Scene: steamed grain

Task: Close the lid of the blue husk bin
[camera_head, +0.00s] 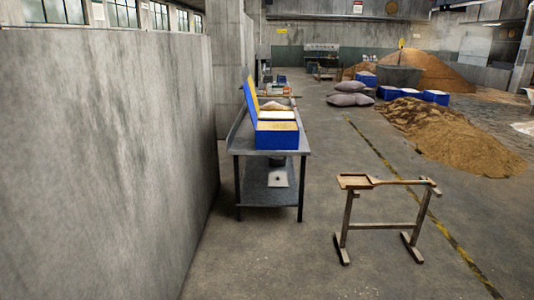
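A blue bin (277,141) stands on the near end of a grey metal table (240,141) against the left wall. Its lid (250,103), blue with a yellow inner face, stands up at the bin's left side, so the bin is open. Pale yellowish contents show at its top. The bin is some distance ahead of me. Neither of my grippers is in view.
A concrete wall (110,150) runs along the left. A wooden stand (385,226) with a wooden shovel (356,181) on it is at front right. Grain heaps (450,135), grey sacks (350,99) and blue boxes (436,97) lie farther back. Floor between table and stand is clear.

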